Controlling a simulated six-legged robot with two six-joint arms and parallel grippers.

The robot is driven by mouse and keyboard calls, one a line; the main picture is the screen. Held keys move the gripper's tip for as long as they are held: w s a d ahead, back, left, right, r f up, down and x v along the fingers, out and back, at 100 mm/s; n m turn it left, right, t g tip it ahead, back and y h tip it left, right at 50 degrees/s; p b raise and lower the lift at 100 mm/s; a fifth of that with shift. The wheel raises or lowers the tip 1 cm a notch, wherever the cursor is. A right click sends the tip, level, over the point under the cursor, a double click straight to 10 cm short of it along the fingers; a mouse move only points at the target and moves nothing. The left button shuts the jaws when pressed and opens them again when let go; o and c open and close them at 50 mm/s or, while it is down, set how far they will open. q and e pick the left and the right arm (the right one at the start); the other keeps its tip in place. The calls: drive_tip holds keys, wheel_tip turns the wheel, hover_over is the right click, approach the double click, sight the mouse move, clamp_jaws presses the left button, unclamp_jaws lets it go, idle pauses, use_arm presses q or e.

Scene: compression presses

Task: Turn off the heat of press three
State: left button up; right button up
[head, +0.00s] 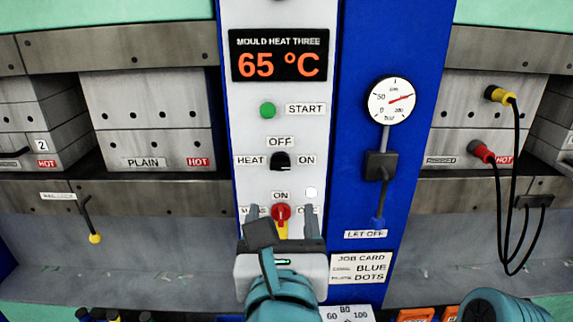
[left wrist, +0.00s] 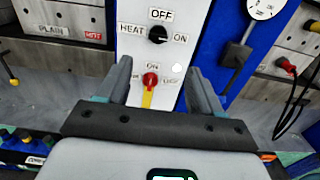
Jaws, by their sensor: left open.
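The press three panel (head: 235,120) carries a display (head: 279,55) reading "MOULD HEAT THREE 65 °C". Below it is a black heat knob (head: 280,161), with OFF above, HEAT at left and ON at right. Its pointer direction is too small to tell surely. It also shows in the left wrist view (left wrist: 157,34). My left gripper (head: 281,222) is open and empty, low in front of the panel. Its fingers stand left and right of the red knob (head: 281,212) in the picture, below the heat knob; I cannot tell the depth gap. My right gripper is out of view.
A green START button (head: 267,110) and a white round lamp (head: 312,192) are near the heat knob. Right of the panel are a gauge (head: 391,101) and a LET OFF lever (head: 379,222). Black cables (head: 512,220) hang at far right.

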sight(280, 167)
use_arm(q)
drive_tip(key=w+p, duration=0.3)
drive_tip(key=w, duration=1)
drive_tip(key=shift+a, duration=0.2)
drive_tip(key=shift+w, duration=0.4)
drive_tip(key=shift+w+f, duration=0.1)
drive_tip(key=shift+w, duration=0.05)
drive_tip(key=shift+d, duration=0.1)
drive_tip(key=c, duration=1.1)
drive_tip(key=shift+o, duration=0.2)
